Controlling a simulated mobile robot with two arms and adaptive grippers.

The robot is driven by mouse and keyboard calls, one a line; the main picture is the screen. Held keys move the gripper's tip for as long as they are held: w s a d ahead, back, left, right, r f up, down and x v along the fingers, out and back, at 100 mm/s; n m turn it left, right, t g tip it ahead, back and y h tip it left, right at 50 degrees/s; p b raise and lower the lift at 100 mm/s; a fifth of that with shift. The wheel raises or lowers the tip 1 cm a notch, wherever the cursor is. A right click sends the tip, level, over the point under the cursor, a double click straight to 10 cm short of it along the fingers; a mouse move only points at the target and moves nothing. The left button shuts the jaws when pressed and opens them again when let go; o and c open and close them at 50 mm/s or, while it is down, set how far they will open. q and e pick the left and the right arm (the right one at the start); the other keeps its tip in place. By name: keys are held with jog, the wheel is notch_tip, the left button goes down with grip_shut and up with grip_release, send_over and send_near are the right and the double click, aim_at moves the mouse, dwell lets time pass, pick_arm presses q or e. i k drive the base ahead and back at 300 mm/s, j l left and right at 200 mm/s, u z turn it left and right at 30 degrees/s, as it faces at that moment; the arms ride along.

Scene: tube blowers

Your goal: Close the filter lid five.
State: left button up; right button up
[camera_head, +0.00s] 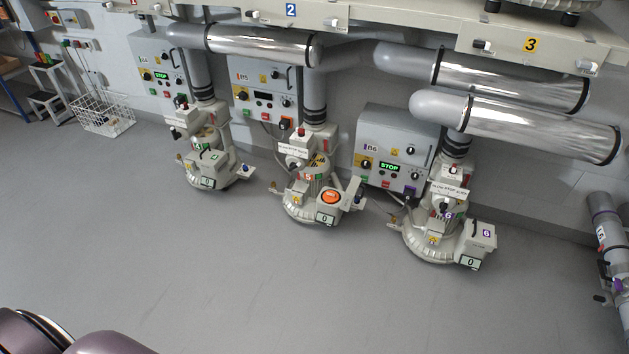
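The middle blower (312,180), marked 5, stands on the floor by the wall. Its filter housing is open on top and shows a round orange part (331,197) inside. Filter lid five (353,188) appears as a pale flap standing up at the right side of this housing, tilted away from the opening. The hinge is too small to make out. Neither of my grippers is in view.
Similar blowers marked 4 (208,160) and 6 (445,228) stand to either side with their lids shut. Control boxes B5 (265,88) and B6 (395,150) are behind. Large silver ducts (515,125) run above. The grey floor (210,270) in front is clear.

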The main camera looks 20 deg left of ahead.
aim_at(350, 194)
jog(key=i+l+u, duration=0.4)
jog(key=l, duration=0.2)
jog(key=l+u, duration=0.2)
jog(key=l, duration=0.15)
jog(key=i+l+u, duration=0.2)
jog(key=l, duration=0.15)
jog(key=l+u, duration=0.15)
jog(key=l, duration=0.2)
